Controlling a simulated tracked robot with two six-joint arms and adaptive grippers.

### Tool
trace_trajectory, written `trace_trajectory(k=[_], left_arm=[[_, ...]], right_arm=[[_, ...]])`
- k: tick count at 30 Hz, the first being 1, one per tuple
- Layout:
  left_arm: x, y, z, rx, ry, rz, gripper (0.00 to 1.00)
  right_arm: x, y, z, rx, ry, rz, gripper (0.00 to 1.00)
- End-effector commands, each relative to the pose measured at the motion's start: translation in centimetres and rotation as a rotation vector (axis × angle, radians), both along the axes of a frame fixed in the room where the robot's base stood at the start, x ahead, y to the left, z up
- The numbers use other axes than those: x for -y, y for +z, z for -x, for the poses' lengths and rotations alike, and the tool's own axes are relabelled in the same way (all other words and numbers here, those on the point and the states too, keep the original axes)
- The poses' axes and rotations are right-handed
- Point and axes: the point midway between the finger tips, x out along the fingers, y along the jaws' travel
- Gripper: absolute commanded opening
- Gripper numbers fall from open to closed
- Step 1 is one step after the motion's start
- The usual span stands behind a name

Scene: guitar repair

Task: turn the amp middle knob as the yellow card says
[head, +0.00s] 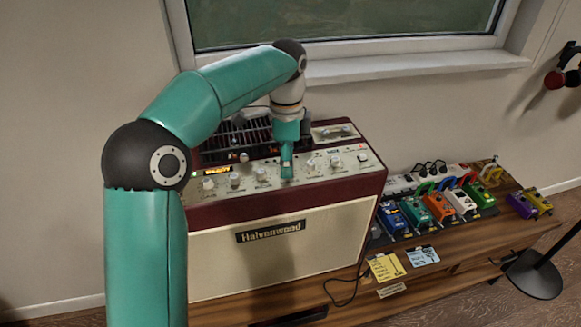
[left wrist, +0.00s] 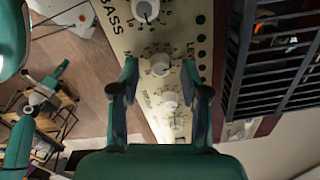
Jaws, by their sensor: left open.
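The cream and dark red amp (head: 275,245) stands on the wooden bench with its knob panel facing up. My left gripper (head: 287,174) points down over the middle of the panel and hides part of the knob row. In the left wrist view, my left gripper (left wrist: 160,92) is open. The amp middle knob (left wrist: 160,65), pale with a printed scale, appears between and just beyond the fingertips; contact cannot be told. The BASS knob (left wrist: 146,11) is above it in that view. The yellow card (head: 385,267) lies in front of the pedals, its writing too small to read.
Other panel knobs (head: 335,161) sit close on both sides of my gripper. A dark grille (left wrist: 272,65) runs beside the panel. Several coloured pedals (head: 440,207) stand right of the amp. A blue card (head: 422,256) lies beside the yellow one. The window sill (head: 420,67) is behind.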

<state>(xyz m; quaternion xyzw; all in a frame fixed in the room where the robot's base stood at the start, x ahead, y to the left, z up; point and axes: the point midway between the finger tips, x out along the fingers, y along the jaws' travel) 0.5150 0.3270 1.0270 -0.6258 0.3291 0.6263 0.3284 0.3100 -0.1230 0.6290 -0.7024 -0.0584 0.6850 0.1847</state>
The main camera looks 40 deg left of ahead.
Motion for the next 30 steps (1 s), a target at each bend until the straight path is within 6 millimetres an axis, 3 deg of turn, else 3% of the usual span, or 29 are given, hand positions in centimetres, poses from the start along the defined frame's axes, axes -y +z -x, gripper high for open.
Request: trace_trajectory(k=[11,20,22,23,30], left_arm=[[0.0,-0.7,0.0,0.000,0.001,0.000,0.46],[0.0,-0.6,0.0,0.000,0.001,0.000,0.00],[0.0,-0.6,0.0,0.000,0.000,0.000,0.00],[1.4,-0.6,0.0,-0.001,-0.008,0.001,0.00],[0.2,-0.6,0.1,-0.004,0.014,0.003,0.00]], right_arm=[[0.0,-0.1,0.0,0.000,0.000,0.000,0.46],[0.0,-0.1,0.0,0.000,0.000,0.000,0.46],[0.0,-0.1,0.0,0.000,0.000,0.000,0.46],[-0.1,-0.1,0.0,-0.001,0.004,0.000,0.46],[0.0,0.1,0.0,0.000,0.000,0.000,0.46]])
